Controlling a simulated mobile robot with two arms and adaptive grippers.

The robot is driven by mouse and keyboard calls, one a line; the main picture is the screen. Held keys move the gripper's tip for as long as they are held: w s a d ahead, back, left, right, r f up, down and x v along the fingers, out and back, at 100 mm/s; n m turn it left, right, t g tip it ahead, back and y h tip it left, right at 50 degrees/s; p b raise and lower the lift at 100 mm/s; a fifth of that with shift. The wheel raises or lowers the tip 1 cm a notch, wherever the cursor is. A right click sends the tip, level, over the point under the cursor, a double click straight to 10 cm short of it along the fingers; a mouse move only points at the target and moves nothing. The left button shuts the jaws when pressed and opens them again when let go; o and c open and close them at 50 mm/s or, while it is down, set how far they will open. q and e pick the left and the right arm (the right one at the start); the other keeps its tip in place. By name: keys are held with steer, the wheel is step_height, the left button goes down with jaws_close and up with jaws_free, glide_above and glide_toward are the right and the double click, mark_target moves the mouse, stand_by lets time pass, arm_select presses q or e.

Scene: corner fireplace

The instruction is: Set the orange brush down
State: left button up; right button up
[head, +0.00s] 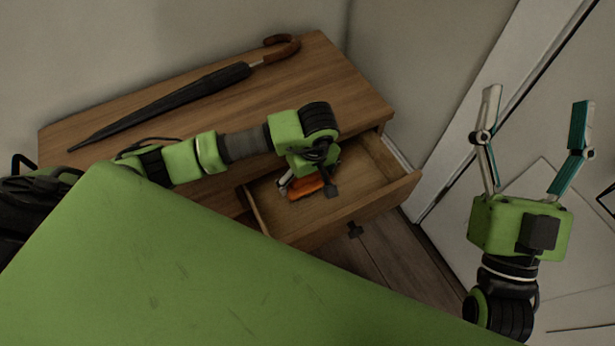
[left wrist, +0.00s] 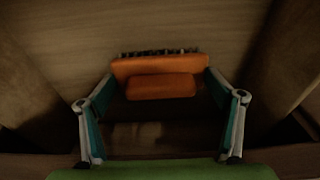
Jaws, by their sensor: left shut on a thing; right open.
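The orange brush (head: 307,187) is at my left gripper, inside the open drawer (head: 340,213) of the wooden cabinet. In the left wrist view the brush (left wrist: 160,77) lies across between the two fingertips of my left gripper (left wrist: 158,82), with dark bristles along its far edge. My left gripper (head: 296,186) is shut on the brush, low in the drawer. I cannot tell whether the brush touches the drawer floor. My left arm hides part of the drawer in the head view. My right gripper (head: 536,107) is open and empty, raised at the right, away from the cabinet.
A black umbrella (head: 165,103) with a curved brown handle lies on the cabinet top (head: 335,75). The drawer's right part is bare. The drawer walls stand around my left gripper. A white door or panel (head: 530,75) is behind my right gripper.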

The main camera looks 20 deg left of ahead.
mark_target(309, 177)
arm_select(q)
steer(key=shift+f, duration=0.1)
arm_select(e)
steer(key=shift+s+r, duration=0.2)
steer(key=shift+r, duration=0.05)
arm_select(q)
steer(key=o, duration=1.1)
arm_select(e)
steer(key=shift+r+t, duration=0.1)
steer(key=shift+t, duration=0.2)
